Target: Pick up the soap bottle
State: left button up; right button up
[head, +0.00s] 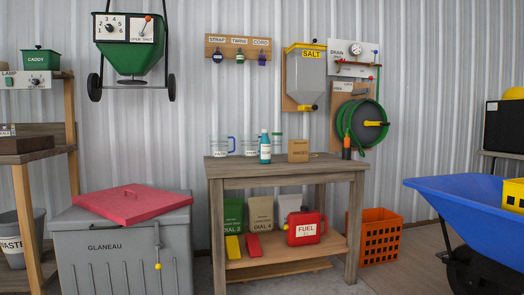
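Neither of my grippers shows in the head view.
Clear jugs (221,146) stand left of the bottle, and a wooden box (298,151) stands to its right. An orange-tipped bottle (346,147) is at the bench's right end. A grey bin (125,250) and a blue wheelbarrow (465,215) flank the bench. The floor right before it looks clear.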

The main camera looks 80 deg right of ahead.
aim_at(264, 144)
jog(key=z, duration=2.6)
jog(key=i+z, duration=0.15)
jog(key=z, duration=0.65)
jog(key=i+j+z, duration=0.35)
jog(key=j+z, duration=0.15)
jog(key=i+j+z, duration=0.25)
jog(key=j, duration=0.25)
jog(key=k+l, duration=0.05)
jog(key=k, duration=0.05)
